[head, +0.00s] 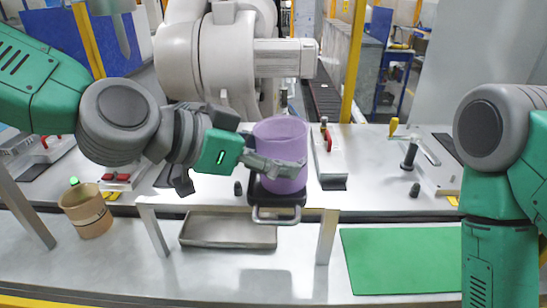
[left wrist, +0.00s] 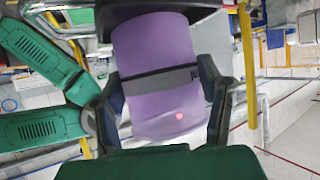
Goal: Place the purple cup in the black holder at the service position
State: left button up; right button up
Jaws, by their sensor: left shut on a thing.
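The purple cup (head: 281,135) is upright in the head view, above the raised metal shelf. My left gripper (head: 274,166) is shut on its side. In the left wrist view the purple cup (left wrist: 160,95) fills the space between the two dark fingers (left wrist: 165,90), with a grey band around it. The black holder (head: 277,197), with a looped front handle, is directly below the cup on the shelf's front edge. The cup's lower end overlaps the holder in the picture; I cannot tell whether it rests inside. My right gripper is out of view; only its arm shows.
A brown cup (head: 87,211) stands on the lower counter at left. A metal tray (head: 228,230) lies under the shelf (head: 225,201). A green mat (head: 400,260) lies at right. A white robot arm (head: 215,60) stands behind the shelf. Fixtures with handles (head: 328,150) flank the holder.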

pick_arm(q)
jog(key=shift+s+a+f, duration=0.2)
jog(key=shift+a+f, duration=0.3)
jog(key=shift+a, duration=0.2)
jog(key=shift+c, duration=0.7)
jog(key=o, duration=1.4)
jog(key=shift+f, duration=0.1)
jog(key=shift+o, duration=1.2)
jog(key=shift+w+d, duration=0.1)
jog(key=shift+d, duration=0.05)
jog(key=shift+w+d, duration=0.2)
jog(key=shift+d, duration=0.45)
jog(key=shift+s+r, duration=0.2)
jog(key=shift+r, duration=0.15)
jog(key=v, duration=1.1)
jog(key=shift+a+r, duration=0.15)
jog(key=shift+a, duration=0.2)
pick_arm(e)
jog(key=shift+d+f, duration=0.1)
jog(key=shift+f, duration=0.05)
